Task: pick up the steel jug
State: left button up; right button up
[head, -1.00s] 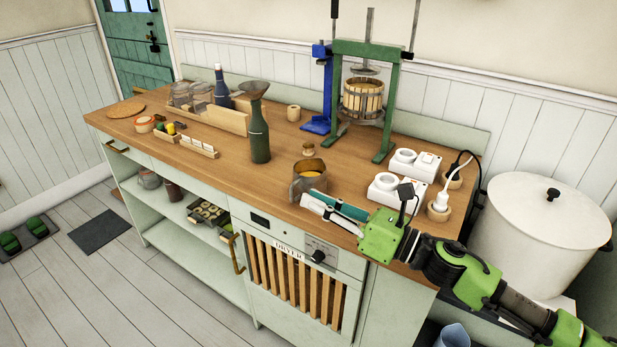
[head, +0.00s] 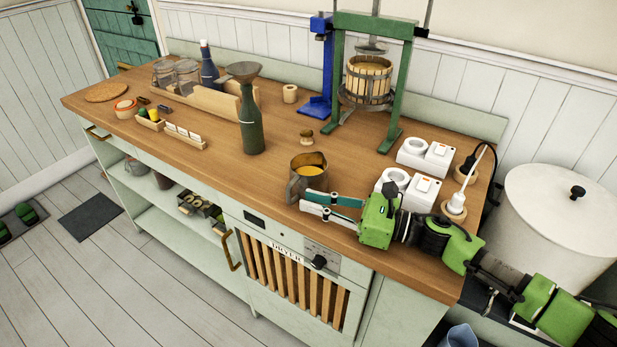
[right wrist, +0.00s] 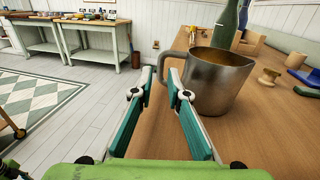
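The steel jug (head: 296,188) stands upright near the front edge of the wooden worktop, with yellow-orange contents showing inside. In the right wrist view the jug (right wrist: 222,84) is just beyond the fingers, to the right, with its handle (right wrist: 163,68) facing left. My right gripper (head: 304,201) is open and empty, its teal-padded fingers pointing at the jug's handle side. In the right wrist view the gap between the fingertips (right wrist: 160,82) lines up with the handle; whether they touch it I cannot tell. My left gripper is not in view.
A green bottle with a funnel (head: 251,125) stands behind and left of the jug. A small wooden knob-like piece (head: 306,136) and a fruit press (head: 368,82) are behind it. White socket blocks (head: 425,156) sit to the right, and a large white pot (head: 555,225) stands beyond the worktop.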

aim_at(290, 195)
jog(key=shift+w+a, duration=0.25)
jog(key=shift+a, duration=0.2)
jog(key=shift+w+a+r, duration=0.1)
jog(key=shift+w+a, duration=0.2)
jog(key=shift+a, duration=0.35)
jog(key=p+x, duration=0.1)
jog(key=x, duration=0.2)
jog(key=shift+w+a, duration=0.1)
jog(key=shift+a, duration=0.1)
jog(key=shift+w+a, duration=0.1)
jog(key=shift+a, duration=0.1)
grip_shut()
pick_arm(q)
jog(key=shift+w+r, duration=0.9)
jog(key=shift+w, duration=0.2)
